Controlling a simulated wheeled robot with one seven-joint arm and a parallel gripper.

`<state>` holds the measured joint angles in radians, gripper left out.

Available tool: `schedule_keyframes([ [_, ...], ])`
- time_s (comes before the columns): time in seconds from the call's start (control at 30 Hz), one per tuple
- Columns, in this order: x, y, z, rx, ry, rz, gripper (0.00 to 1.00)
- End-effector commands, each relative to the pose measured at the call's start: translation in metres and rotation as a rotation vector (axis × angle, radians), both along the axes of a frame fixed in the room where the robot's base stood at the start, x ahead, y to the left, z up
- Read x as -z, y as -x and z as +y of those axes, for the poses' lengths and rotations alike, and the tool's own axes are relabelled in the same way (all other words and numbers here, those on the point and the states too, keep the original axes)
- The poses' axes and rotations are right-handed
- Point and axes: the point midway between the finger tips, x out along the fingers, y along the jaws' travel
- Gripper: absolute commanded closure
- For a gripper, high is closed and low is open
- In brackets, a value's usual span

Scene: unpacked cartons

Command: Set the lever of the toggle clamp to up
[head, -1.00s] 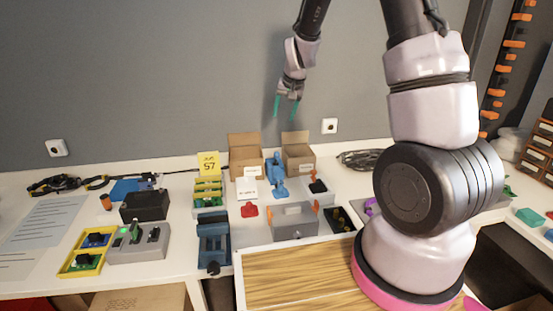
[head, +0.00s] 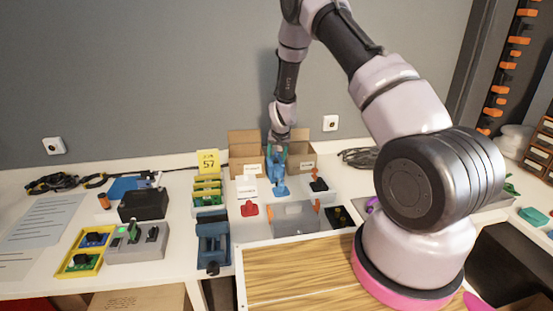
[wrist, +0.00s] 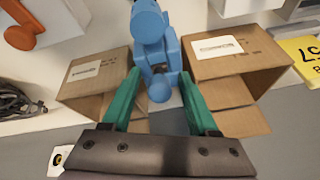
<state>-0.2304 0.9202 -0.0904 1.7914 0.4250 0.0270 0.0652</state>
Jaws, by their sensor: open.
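The toggle clamp appears to be the blue device (head: 281,190) standing on the table in front of the cartons. In the wrist view its blue body (wrist: 150,27) runs down to a rounded knob-like end (wrist: 159,90). In the wrist view the green fingers (wrist: 160,76) are open, one on each side of the blue knob-like end, with gaps visible. I cannot tell the lever's exact angle.
Two open cartons stand close on either side, one left (head: 245,143) and one right (head: 300,155) in the head view. A grey box (head: 295,217), a red part (head: 249,208) and a black part (head: 318,185) lie nearby. A yellow sign (head: 208,161) stands left.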

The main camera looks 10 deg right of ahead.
Motion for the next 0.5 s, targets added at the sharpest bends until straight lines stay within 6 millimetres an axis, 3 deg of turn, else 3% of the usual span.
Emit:
schedule_keyframes([
  [0.2,0.018,-0.008,0.000,0.000,0.000,0.000,0.40],
  [0.5,0.020,-0.009,0.000,0.000,0.000,0.000,0.40],
])
